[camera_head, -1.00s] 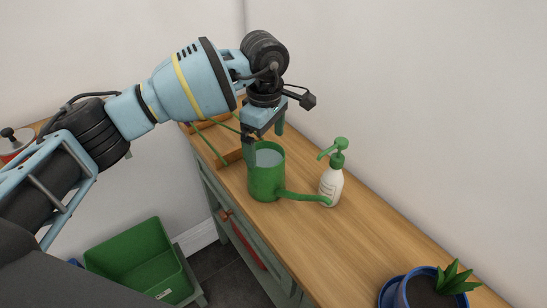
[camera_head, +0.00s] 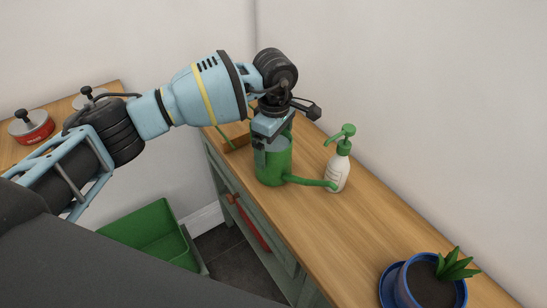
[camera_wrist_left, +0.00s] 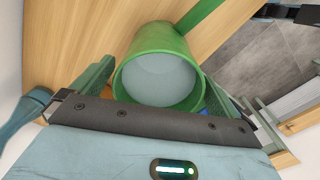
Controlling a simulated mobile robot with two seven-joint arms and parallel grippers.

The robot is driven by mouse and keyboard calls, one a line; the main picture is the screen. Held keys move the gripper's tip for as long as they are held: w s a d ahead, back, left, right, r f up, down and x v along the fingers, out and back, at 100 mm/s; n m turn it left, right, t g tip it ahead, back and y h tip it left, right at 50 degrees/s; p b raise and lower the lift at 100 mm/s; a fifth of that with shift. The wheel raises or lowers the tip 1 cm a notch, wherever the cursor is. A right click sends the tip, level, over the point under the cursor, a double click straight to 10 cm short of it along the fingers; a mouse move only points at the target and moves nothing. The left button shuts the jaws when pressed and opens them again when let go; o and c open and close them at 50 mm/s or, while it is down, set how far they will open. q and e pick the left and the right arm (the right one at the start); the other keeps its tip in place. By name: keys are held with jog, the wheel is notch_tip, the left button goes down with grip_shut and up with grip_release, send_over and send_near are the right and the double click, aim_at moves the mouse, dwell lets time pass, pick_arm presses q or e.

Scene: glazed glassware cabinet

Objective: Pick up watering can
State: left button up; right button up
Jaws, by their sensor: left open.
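The green watering can (camera_head: 273,167) stands upright on the wooden counter, its spout pointing right towards the spray bottle. In the left wrist view its round open top (camera_wrist_left: 160,80) faces the camera and shows a pale grey-blue inside. My left gripper (camera_head: 272,142) is over the can, pointing down, and hides part of its rim. In the left wrist view the left gripper (camera_wrist_left: 160,88) is open, with one green finger on each side of the can. I cannot tell whether the fingers touch it. My right gripper is not in view.
A white spray bottle (camera_head: 338,172) with a green head stands close to the spout. A blue plant pot (camera_head: 431,285) is at the counter's near end. A green crate (camera_head: 155,232) is low at the left.

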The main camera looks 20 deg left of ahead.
pick_arm(q)
jog(key=shift+f, duration=0.9)
jog(key=c, duration=1.4)
jog(key=shift+w+r, duration=0.1)
jog(key=shift+r, duration=0.05)
jog(key=shift+c, duration=0.5)
jog(key=shift+r, duration=0.15)
jog(key=s+d+r, duration=0.1)
jog(key=s+r, duration=0.1)
jog(key=s, duration=0.5)
jog(key=s+d+r, duration=0.2)
jog(key=s, duration=0.6)
jog(key=shift+s+d+r, duration=0.15)
jog(key=shift+d+r, duration=0.15)
jog(key=shift+s, duration=0.15)
